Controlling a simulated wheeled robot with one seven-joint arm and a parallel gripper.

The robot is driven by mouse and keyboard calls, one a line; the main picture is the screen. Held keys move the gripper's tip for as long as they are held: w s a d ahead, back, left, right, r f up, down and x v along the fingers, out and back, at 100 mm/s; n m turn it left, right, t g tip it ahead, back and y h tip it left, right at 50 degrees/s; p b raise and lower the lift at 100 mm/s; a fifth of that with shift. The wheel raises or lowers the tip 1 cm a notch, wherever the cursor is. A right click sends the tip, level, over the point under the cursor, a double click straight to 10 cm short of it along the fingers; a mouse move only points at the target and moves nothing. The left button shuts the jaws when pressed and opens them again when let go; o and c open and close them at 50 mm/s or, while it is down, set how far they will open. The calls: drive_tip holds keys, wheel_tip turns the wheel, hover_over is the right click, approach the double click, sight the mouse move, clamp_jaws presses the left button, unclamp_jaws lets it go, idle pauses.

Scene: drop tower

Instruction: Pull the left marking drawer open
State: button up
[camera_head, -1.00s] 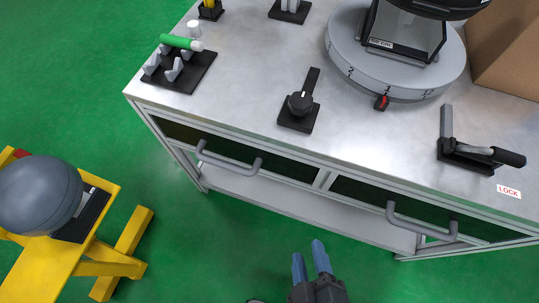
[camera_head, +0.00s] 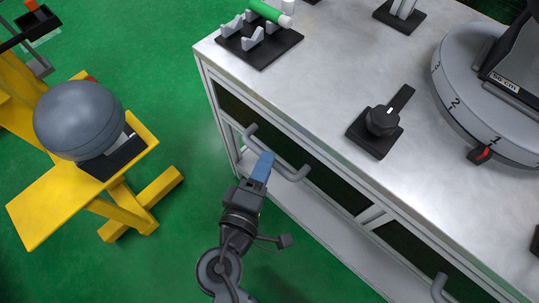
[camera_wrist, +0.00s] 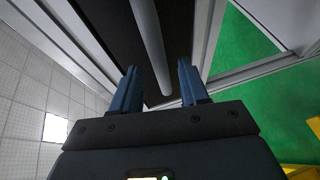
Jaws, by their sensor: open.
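The left marking drawer (camera_head: 236,106) is a dark panel in the bench's metal frame, and looks shut. Its grey bar handle (camera_head: 290,172) sticks out from the front. In the wrist view the handle (camera_wrist: 148,40) runs lengthwise between the two open fingertips of my gripper (camera_wrist: 158,68). The fingers are apart, with a gap to the bar on each side. How deep the bar sits between them I cannot tell.
A second drawer handle (camera_head: 439,287) is at lower right. On the bench top (camera_head: 320,75) are a black rotary switch (camera_head: 381,122), a green tube (camera_head: 266,11) on a rack and a round numbered turntable (camera_head: 480,95). A yellow stand with a grey ball (camera_head: 79,120) is at left.

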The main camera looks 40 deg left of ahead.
drive_tip(key=shift+x, duration=1.75)
clamp_jaws()
